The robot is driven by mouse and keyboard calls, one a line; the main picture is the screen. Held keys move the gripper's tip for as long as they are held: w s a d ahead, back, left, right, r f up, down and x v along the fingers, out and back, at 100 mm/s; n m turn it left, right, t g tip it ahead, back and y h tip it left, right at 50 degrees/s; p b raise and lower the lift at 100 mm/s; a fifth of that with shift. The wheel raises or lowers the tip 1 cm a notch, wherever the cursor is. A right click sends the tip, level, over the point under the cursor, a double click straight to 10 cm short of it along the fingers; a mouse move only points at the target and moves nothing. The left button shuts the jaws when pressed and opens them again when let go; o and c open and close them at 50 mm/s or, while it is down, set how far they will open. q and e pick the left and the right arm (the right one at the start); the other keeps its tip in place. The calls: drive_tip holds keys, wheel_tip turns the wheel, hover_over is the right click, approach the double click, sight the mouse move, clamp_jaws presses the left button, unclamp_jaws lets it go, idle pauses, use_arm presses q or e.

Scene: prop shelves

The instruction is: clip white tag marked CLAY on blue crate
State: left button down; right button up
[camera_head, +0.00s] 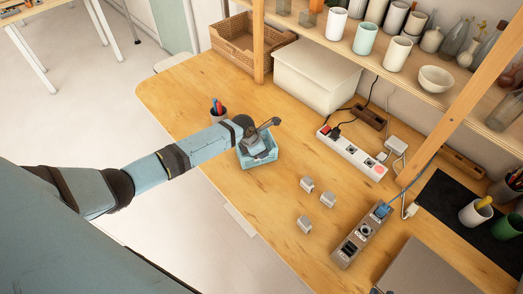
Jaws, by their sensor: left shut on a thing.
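The small blue crate (258,162) stands on the wooden table, left of the middle. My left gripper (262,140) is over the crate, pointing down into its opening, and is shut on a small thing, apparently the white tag. The gripper hides most of that thing, and no CLAY marking can be read. Whether the tag touches the crate's rim cannot be told. Three small grey-white pieces (307,184) lie on the table to the right of the crate; their markings are too small to read. My right gripper is not in view.
A dark pen cup (218,112) stands just behind the crate. A white power strip (351,152) and a grey one (361,234) lie to the right. A white lidded box (315,75) and a wicker basket (245,40) stand behind. The table (270,215) is clear in front.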

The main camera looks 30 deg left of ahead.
use_arm(q)
drive_tip(key=shift+f, duration=0.85)
idle(1.4)
drive_tip(key=c, duration=1)
unclamp_jaws()
drive_tip(key=shift+o, duration=0.2)
drive_tip(key=v, duration=1.3)
drive_tip(key=shift+r, duration=0.35)
drive_tip(key=shift+s+a, duration=0.15)
